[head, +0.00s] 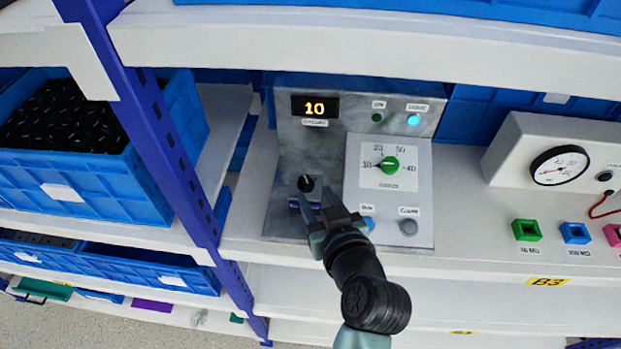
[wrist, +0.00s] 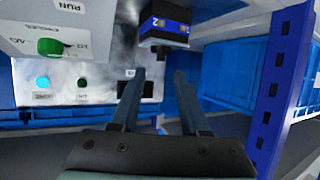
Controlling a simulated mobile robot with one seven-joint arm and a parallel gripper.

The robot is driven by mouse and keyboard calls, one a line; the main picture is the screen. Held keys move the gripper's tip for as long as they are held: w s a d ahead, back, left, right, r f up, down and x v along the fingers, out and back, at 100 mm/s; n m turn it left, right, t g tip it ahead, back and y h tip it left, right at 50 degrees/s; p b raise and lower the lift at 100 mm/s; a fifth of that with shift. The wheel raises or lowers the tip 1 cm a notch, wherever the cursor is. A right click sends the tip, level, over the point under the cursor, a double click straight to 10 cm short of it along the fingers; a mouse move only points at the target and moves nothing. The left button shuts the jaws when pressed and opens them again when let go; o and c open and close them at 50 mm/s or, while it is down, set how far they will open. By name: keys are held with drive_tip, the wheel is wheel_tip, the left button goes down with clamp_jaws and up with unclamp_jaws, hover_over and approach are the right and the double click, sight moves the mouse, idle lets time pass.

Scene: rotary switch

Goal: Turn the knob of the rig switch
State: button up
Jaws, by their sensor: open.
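A black rotary knob (head: 306,183) with a white pointer mark sits at the lower left of the grey metal panel (head: 290,150), above a dark blue block (head: 296,203). In the wrist view a black-and-blue switch body (wrist: 163,27) with number labels stands just beyond the fingertips, toward the top. My gripper (head: 319,198) is open in front of the panel, close to the knob. The wrist view shows both fingers (wrist: 157,78) apart with nothing between them. A finger partly covers the blue block in the head view; contact cannot be told.
A green dial knob (head: 390,165) sits on a white plate, with a blue and a grey button (head: 408,227) below. The display (head: 315,107) reads 10. A blue shelf post (head: 160,130) stands left. A gauge box (head: 545,150) and coloured blocks (head: 526,230) are right.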

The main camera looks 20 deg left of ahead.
sight(306, 180)
drive_tip(key=shift+p+x, duration=0.5)
drive_tip(key=shift+x, duration=2.05)
clamp_jaws()
